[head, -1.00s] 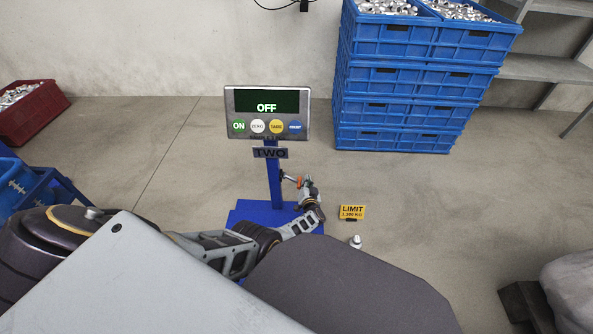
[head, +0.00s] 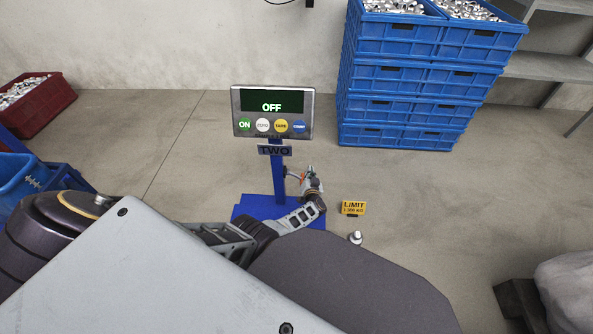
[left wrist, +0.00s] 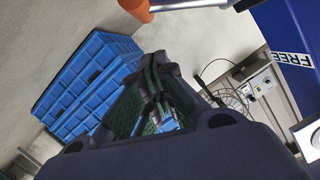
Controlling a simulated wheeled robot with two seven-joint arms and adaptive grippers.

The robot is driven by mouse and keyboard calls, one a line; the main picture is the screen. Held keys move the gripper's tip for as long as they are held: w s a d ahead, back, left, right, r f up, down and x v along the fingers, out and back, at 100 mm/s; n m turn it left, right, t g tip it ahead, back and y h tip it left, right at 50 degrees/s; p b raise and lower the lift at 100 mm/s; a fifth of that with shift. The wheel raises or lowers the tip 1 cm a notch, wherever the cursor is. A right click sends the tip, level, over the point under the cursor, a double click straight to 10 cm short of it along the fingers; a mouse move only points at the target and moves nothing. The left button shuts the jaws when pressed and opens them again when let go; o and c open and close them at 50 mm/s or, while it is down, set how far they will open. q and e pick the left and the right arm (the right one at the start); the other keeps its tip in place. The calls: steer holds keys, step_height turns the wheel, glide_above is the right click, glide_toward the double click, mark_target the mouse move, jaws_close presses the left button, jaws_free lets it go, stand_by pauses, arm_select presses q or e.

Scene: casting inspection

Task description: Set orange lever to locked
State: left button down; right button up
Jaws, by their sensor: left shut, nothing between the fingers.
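The orange lever's tip (left wrist: 134,7) shows at the top of the left wrist view, on a silver rod that runs to the blue post (left wrist: 290,28). A FREE label (left wrist: 293,59) is on the post. In the head view the post (head: 278,180) carries the display (head: 273,112), which reads OFF; the lever is small there, by my gripper. My left gripper (head: 310,174) is just right of the post; it also shows in the left wrist view (left wrist: 155,85), shut and empty, below the lever tip. Contact with the lever cannot be told. My right gripper is not in view.
A TWO sign (head: 274,150) hangs under the display. A yellow LIMIT sign (head: 353,207) and a small pale object (head: 355,238) are to the right. Stacked blue crates (head: 400,108) stand behind, a red crate (head: 40,105) at far left.

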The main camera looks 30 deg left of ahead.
arm_select(q)
steer(key=shift+s+a+r+n+t+h, duration=0.25)
steer(key=shift+s+a+r+n+h, duration=0.35)
steer(key=shift+a+r+n, duration=1.3)
steer(key=shift+s+a+r+n+t+h, duration=0.25)
steer(key=shift+r+n+h, duration=0.7)
steer(key=shift+r, duration=2.1)
steer(key=p+v, duration=0.4)
steer(key=v, duration=0.6)
steer(key=shift+d+f, duration=0.25)
steer(key=shift+d, duration=0.05)
steer(key=shift+s+n+y, duration=0.1)
steer(key=shift+n+y, duration=0.15)
